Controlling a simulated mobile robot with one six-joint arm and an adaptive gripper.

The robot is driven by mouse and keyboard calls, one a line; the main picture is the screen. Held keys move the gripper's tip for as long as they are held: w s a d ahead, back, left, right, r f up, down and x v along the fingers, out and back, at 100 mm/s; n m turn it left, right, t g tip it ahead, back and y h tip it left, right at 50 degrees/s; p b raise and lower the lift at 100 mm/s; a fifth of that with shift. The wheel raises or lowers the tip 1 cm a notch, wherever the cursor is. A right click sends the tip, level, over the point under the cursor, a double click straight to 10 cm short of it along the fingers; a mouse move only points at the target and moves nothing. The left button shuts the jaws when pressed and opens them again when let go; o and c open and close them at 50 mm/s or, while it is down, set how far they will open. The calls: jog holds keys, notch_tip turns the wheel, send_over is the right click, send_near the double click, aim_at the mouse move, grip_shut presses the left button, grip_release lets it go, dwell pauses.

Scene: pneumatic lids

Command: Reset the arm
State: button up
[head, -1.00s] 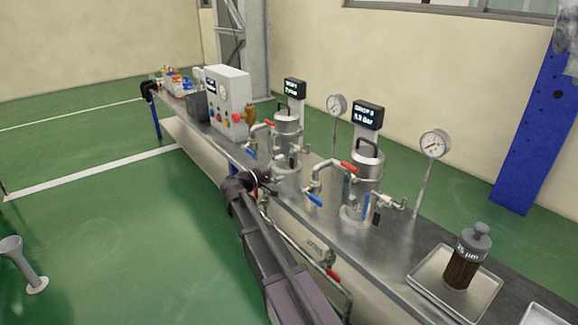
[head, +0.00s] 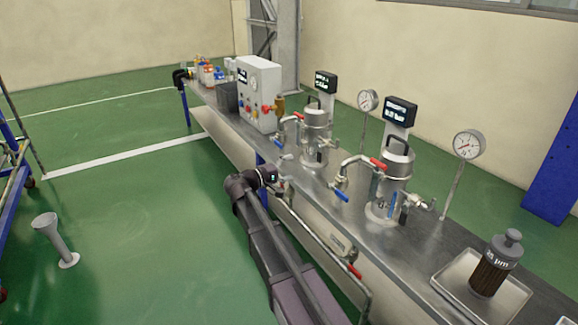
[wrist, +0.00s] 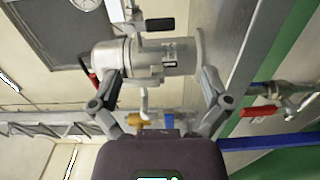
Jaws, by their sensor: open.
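My gripper (wrist: 160,110) is open in the wrist view, its two fingers spread apart with nothing between them. Beyond the fingers in that view is a metal pressure vessel (wrist: 175,57) with a black-handled fitting; I cannot tell the exact gap to it. In the head view my arm (head: 258,215) reaches along the front edge of the bench, and my gripper (head: 281,183) is small and partly hidden by the wrist, near the left vessel (head: 315,138). The right vessel (head: 392,175) stands upright with its lid on.
The steel bench (head: 352,225) carries a white control box (head: 259,92), two gauges on posts, and valves with red and blue handles. A dark bottle (head: 492,270) stands in a metal tray (head: 455,285). Open green floor (head: 150,230) lies left of the bench.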

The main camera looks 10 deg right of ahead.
aim_at(323, 210)
jog(key=shift+d, duration=0.1)
jog(key=s+d+f+g+y+p, duration=0.1)
jog(key=s+f+y+p, duration=0.1)
jog(key=s, duration=0.2)
jog(key=s+d+f+m+g+y+p, duration=0.1)
jog(key=s+d+f+y+p, duration=0.1)
jog(key=s, duration=0.3)
jog(key=s+d+f+m+g+y+p, duration=0.1)
jog(key=s+d+f+g+y+p, duration=0.1)
jog(key=s+y, duration=0.2)
jog(key=shift+s+d+f+p, duration=0.15)
jog(key=shift+d+p, duration=0.1)
jog(key=shift+p, duration=0.05)
jog(key=s+a+m+g+y+p, duration=0.1)
jog(key=s+a+y+p, duration=0.2)
jog(key=s+y, duration=0.25)
jog(key=s+a+m+g+y+p, duration=0.1)
jog(key=s+a+y+p, duration=0.25)
jog(key=s, duration=0.35)
notch_tip(323, 210, up, 38)
jog(key=p, duration=3.7)
jog(key=shift+s+d, duration=0.15)
jog(key=shift+d, duration=0.2)
